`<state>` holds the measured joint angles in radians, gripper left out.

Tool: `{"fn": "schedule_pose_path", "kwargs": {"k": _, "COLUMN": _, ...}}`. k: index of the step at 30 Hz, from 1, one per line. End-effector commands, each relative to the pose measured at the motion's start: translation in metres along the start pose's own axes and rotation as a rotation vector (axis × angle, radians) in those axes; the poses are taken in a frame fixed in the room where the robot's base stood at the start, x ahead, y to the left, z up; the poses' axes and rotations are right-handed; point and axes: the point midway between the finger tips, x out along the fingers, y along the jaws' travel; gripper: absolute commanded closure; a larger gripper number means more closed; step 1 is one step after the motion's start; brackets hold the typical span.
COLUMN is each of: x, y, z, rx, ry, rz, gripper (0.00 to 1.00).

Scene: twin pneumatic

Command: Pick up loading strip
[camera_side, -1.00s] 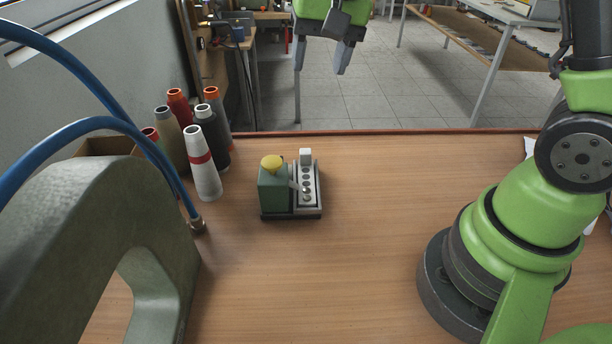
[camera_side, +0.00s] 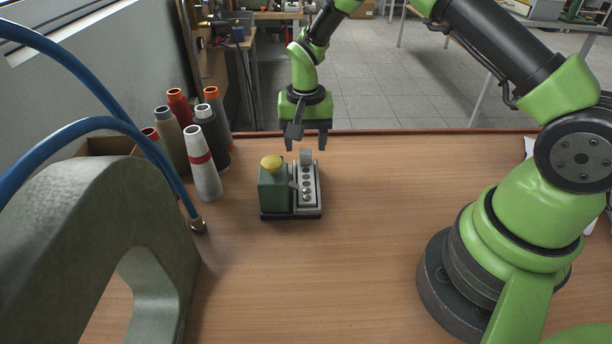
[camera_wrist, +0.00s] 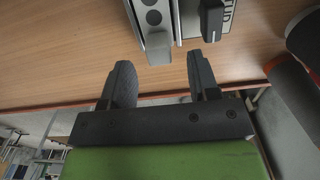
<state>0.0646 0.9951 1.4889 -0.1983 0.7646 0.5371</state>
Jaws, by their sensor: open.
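The loading strip (camera_side: 307,186) is a light grey bar with a row of dark round holes and a raised block at its far end. It sits on the right side of a small green fixture (camera_side: 273,190) with a yellow knob. In the wrist view the strip's end block (camera_wrist: 157,47) shows just beyond the fingertips, between them sideways. My gripper (camera_side: 306,146) points down at the far end of the strip, open and empty. Its two dark fingers also show in the wrist view (camera_wrist: 160,72). I cannot tell the exact height gap.
Several thread cones (camera_side: 203,165) stand left of the fixture. A large grey-green arched machine body (camera_side: 95,230) and blue hoses (camera_side: 75,130) fill the left front. The wooden table (camera_side: 350,260) is clear right of the fixture. Its back edge lies close behind my gripper.

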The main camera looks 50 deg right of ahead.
Motion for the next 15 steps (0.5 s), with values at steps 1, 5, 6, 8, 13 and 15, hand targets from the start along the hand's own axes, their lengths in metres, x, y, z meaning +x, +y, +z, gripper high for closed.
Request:
{"fn": "schedule_pose_path", "kwargs": {"k": 1, "x": 0.010, "y": 0.000, "z": 0.002, "rx": -0.001, "ry": -0.003, "rz": 0.003, "gripper": 0.45}}
{"fn": "schedule_pose_path", "kwargs": {"k": 5, "x": 0.026, "y": 0.000, "z": 0.002, "rx": -0.001, "ry": -0.003, "rz": 0.001, "gripper": 0.45}}
{"fn": "schedule_pose_path", "kwargs": {"k": 6, "x": 0.029, "y": 0.000, "z": 0.001, "rx": -0.001, "ry": -0.002, "rz": 0.000, "gripper": 0.45}}
{"fn": "schedule_pose_path", "kwargs": {"k": 8, "x": 0.030, "y": 0.000, "z": 0.001, "rx": -0.001, "ry": 0.000, "rz": -0.001, "gripper": 0.45}}
{"fn": "schedule_pose_path", "kwargs": {"k": 13, "x": 0.030, "y": 0.000, "z": 0.001, "rx": -0.001, "ry": 0.000, "rz": -0.001, "gripper": 0.45}}
{"fn": "schedule_pose_path", "kwargs": {"k": 15, "x": 0.030, "y": 0.000, "z": 0.001, "rx": -0.001, "ry": 0.000, "rz": -0.001, "gripper": 0.54}}
